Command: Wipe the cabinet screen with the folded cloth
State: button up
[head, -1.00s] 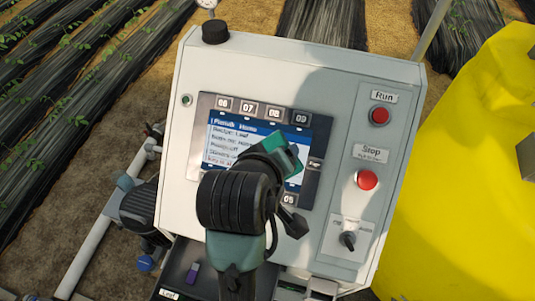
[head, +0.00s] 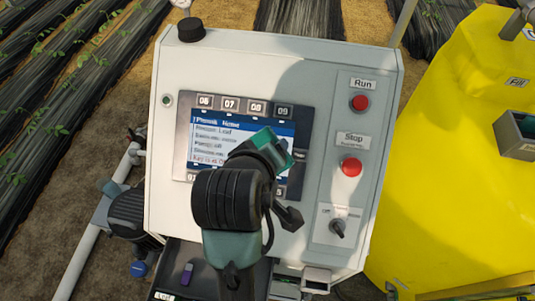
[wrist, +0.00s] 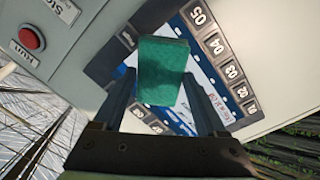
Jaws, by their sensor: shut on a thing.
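The cabinet screen (head: 215,143) is a lit blue-and-white display in a dark bezel on the cabinet (head: 330,90) front. My gripper hides its lower right part in the head view. The folded cloth (wrist: 163,72) is green and sits between the two fingers of my gripper (wrist: 163,100) in the wrist view. The screen (wrist: 202,82) shows behind the cloth there. In the head view a bit of green at the gripper's end (head: 268,150) lies over the screen's right side. I cannot tell whether the cloth touches the screen.
Red Run (head: 359,102) and Stop (head: 351,167) buttons and a black selector switch (head: 338,229) are right of the screen. Labelled keys (head: 231,104) frame the screen. A dark tray (head: 180,278) lies below. A yellow tank (head: 450,200) stands at right; pipes (head: 85,245) run at left.

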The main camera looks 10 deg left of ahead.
jog(key=shift+w+a+r, duration=0.15)
jog(key=shift+w+a, duration=0.05)
jog(key=shift+a, duration=0.15)
jog(key=shift+s+a, duration=0.15)
jog(key=shift+a, duration=0.9)
jog(key=shift+s+a, duration=0.1)
jog(key=shift+a, duration=0.9)
jog(key=shift+s+a, duration=0.15)
jog(key=shift+a, duration=2.35)
jog(key=shift+s+a, duration=0.15)
jog(key=shift+a, duration=2.35)
jog(key=shift+v, duration=2.95)
jog(key=shift+d, duration=0.1)
jog(key=v, duration=0.3)
jog(key=shift+d, duration=0.1)
